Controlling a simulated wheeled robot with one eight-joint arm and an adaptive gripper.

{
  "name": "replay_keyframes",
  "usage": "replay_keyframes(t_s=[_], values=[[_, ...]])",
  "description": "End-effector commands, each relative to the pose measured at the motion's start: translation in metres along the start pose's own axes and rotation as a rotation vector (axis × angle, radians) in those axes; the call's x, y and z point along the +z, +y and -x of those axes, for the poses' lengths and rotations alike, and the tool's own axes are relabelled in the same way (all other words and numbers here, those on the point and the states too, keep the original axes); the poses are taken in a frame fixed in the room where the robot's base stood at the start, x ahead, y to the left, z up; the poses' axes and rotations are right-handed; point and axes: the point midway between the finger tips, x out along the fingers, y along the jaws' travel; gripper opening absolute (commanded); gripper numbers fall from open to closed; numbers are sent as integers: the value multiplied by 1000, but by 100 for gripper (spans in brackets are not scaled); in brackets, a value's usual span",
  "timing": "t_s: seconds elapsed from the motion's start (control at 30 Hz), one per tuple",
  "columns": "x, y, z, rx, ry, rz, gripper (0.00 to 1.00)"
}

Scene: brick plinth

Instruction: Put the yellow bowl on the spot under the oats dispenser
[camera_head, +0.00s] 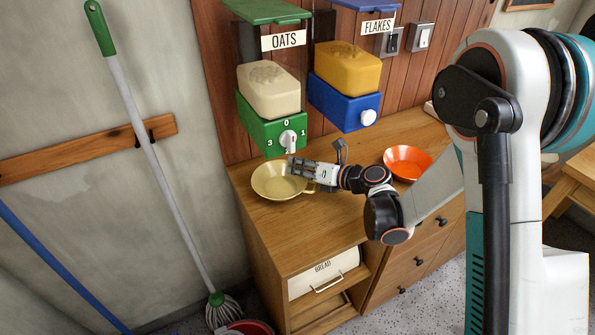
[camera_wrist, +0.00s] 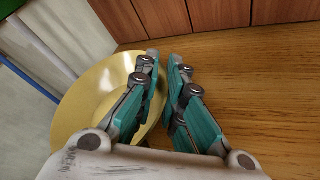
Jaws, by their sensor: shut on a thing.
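The yellow bowl (camera_head: 266,182) is at the left end of the wooden cabinet top, below and slightly in front of the oats dispenser (camera_head: 269,133). It is upright; I cannot tell whether it rests on the wood or hangs just above. My gripper (camera_head: 294,169) is shut on the bowl's right rim. In the wrist view my gripper (camera_wrist: 163,58) has one finger inside the yellow bowl (camera_wrist: 84,103) and the other outside. The fingers hide part of the rim. The dispenser is green with a cream container and a numbered dial. The spot itself is not visible.
The flakes dispenser (camera_head: 345,100), blue with a yellow container, hangs to the right. An orange bowl (camera_head: 407,162) stands on the cabinet top (camera_head: 322,226) right of my gripper. A wooden wall rises behind. A mop (camera_head: 157,150) leans at the left.

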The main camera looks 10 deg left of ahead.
Motion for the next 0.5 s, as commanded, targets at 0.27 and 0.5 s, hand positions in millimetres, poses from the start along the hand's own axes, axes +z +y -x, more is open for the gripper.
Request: replay_keyframes(t_s=[0.27, 0.5], values=[[-1, -1, -1, 1, 0, -1, 0], [-3, -2, -2, 0, 0, 0, 30]])
